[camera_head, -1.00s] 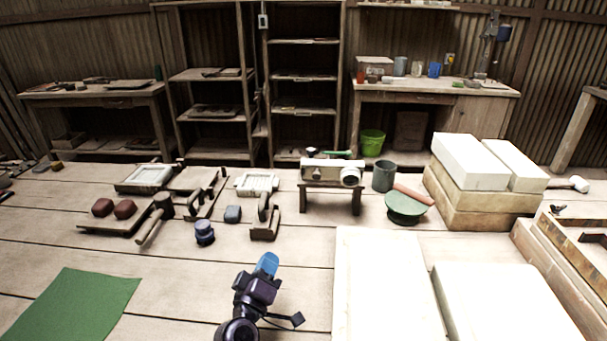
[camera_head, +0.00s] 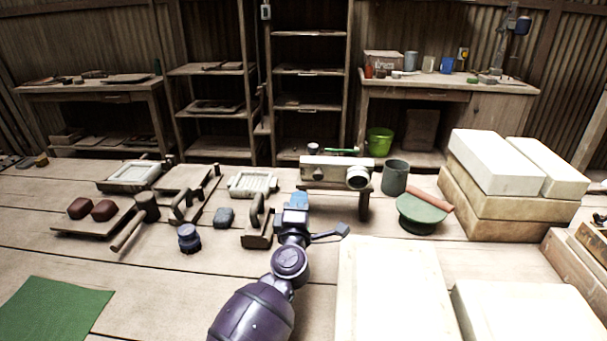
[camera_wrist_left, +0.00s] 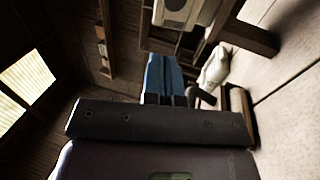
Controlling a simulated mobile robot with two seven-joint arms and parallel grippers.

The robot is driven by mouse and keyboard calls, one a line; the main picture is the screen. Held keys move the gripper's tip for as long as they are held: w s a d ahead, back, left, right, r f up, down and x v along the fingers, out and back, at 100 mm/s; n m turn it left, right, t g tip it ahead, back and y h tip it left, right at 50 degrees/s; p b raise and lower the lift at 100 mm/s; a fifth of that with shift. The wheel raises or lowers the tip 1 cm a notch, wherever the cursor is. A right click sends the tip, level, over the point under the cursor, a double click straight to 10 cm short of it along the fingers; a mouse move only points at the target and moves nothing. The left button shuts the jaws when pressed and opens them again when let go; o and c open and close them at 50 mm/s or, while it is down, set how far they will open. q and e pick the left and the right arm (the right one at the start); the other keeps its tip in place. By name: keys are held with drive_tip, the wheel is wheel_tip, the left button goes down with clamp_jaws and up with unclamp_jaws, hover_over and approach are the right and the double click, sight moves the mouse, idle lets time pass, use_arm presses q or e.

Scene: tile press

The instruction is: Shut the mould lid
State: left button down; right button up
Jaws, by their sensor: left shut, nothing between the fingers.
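A pale, shallow mould tray (camera_head: 132,176) sits in a dark wooden frame at the left of the floor in the head view. A flat brown board (camera_head: 184,178) lies beside it on the right; I cannot tell whether this is the mould lid. A second pale ribbed mould piece (camera_head: 252,183) lies nearer the middle. My left gripper (camera_head: 300,200) is shut and empty, with blue fingertips in front of the low wooden stand, right of the ribbed piece. The blue fingers (camera_wrist_left: 163,75) also show closed in the left wrist view. My right gripper is out of view.
A pale box with a round knob (camera_head: 337,172) sits on the stand. A wooden handled tool (camera_head: 258,222), blue jar (camera_head: 189,238) and mallet (camera_head: 145,207) are left of my arm. A green round pot (camera_head: 422,214) and pale blocks (camera_head: 500,165) are right. A green mat (camera_head: 50,312) lies front left.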

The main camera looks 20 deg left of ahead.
sight(304, 166)
use_arm(q)
drive_tip(key=b+x, duration=0.1)
drive_tip(key=x, duration=0.7)
drive_tip(key=shift+w+f+b, duration=0.1)
drive_tip(key=shift+f+b, duration=0.15)
drive_tip(key=shift+b, duration=0.1)
drive_tip(key=shift+w+a+r, duration=0.15)
drive_tip(key=shift+w+r, duration=0.05)
drive_tip(key=shift+w, duration=0.25)
drive_tip(key=shift+w+r, duration=0.1)
drive_tip(key=shift+r, duration=0.05)
